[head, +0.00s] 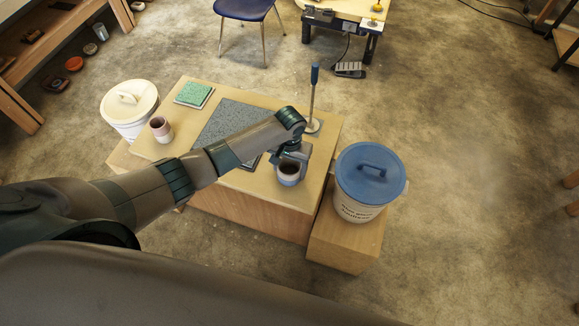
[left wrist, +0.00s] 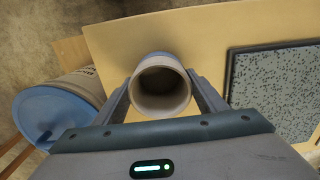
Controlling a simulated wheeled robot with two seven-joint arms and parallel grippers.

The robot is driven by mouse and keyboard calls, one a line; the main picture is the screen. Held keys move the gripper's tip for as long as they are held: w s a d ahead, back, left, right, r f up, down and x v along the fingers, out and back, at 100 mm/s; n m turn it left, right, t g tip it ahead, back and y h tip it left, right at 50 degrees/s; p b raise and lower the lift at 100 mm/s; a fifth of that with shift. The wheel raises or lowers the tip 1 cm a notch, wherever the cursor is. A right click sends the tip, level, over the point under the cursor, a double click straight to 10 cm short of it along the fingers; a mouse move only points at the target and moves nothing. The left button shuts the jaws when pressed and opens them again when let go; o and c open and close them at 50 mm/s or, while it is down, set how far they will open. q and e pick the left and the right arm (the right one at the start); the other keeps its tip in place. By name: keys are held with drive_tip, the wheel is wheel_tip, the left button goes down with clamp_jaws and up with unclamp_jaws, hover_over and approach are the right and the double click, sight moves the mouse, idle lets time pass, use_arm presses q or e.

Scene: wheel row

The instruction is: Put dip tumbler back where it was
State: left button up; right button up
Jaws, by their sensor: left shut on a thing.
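The tumbler in my left gripper (head: 291,160) is a small cup (head: 288,175) with a pale body and a bluish lower part, near the right front corner of the table. In the left wrist view the cup (left wrist: 160,86) stands between the two fingers, its open mouth facing the camera and its inside empty. The gripper is shut on it. Whether its base touches the tabletop cannot be told. My right gripper is not in view.
A speckled grey mat (head: 225,118) lies mid-table, a green tile (head: 194,94) behind it. A blue-handled tool (head: 313,95) stands upright at the back right. A blue-lidded bucket (head: 369,176) stands right of the table, a white-lidded bucket (head: 129,105) left. The table (head: 153,150) has bare wood around the mat.

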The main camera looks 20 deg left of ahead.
use_arm(q)
drive_tip(key=shift+f, duration=0.1)
drive_tip(key=o, duration=1.2)
drive_tip(key=shift+c, duration=0.2)
drive_tip(key=shift+o, duration=0.3)
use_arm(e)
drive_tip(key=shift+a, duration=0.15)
use_arm(q)
drive_tip(key=shift+r, duration=0.65)
wheel_tip(320, 180, up, 11)
drive_tip(key=b, duration=0.1)
drive_tip(key=shift+b, duration=0.3)
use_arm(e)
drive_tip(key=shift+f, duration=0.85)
